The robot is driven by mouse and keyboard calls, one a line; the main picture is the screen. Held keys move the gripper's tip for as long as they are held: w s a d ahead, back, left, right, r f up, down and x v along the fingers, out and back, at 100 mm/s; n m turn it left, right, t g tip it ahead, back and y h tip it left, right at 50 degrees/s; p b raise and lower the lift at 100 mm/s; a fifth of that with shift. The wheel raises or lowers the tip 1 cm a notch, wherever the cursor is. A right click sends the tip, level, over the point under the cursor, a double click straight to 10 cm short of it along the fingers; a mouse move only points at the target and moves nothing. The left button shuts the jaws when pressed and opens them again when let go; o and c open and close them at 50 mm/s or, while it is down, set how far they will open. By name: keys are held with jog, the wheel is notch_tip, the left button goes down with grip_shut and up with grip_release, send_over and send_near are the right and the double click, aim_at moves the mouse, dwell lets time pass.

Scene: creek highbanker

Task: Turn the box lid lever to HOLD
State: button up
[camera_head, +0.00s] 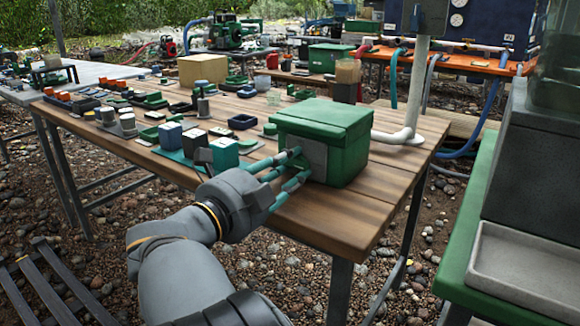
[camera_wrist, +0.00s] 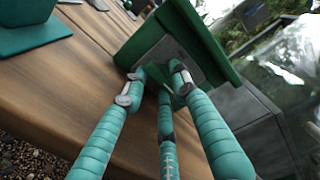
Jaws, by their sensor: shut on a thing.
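The green box (camera_head: 335,150) with its closed green lid (camera_head: 325,115) stands on the wooden table. A grey plate (camera_head: 316,158) is on the side facing my arm, and it also shows in the wrist view (camera_wrist: 160,52). My gripper (camera_head: 289,165) has teal segmented fingers that reach to this plate. In the wrist view the fingertips (camera_wrist: 163,78) are closed in around a small part at the plate, which I take to be the lid lever. The fingers mostly hide it, so its angle and any HOLD marking cannot be read.
Small teal and blue blocks (camera_head: 224,152) stand left of the box, close to my fingers. More small parts and trays (camera_head: 120,118) spread along the table (camera_head: 375,205). A pale upright pipe (camera_head: 416,90) rises behind the box. A green bench (camera_head: 460,220) stands at right.

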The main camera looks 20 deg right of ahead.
jog(key=shift+r, duration=0.25)
jog(key=c, duration=0.4)
jog(key=shift+r, duration=0.1)
grip_shut()
jog(key=n+p, duration=0.1)
jog(key=n, duration=0.1)
jog(key=shift+r+n, duration=0.1)
jog(key=shift+n, duration=0.3)
jog(key=shift+n+p, duration=0.85)
jog(key=shift+n, duration=0.65)
jog(key=o, duration=0.9)
grip_release()
jog(key=shift+o, duration=0.6)
jog(key=shift+f, duration=0.25)
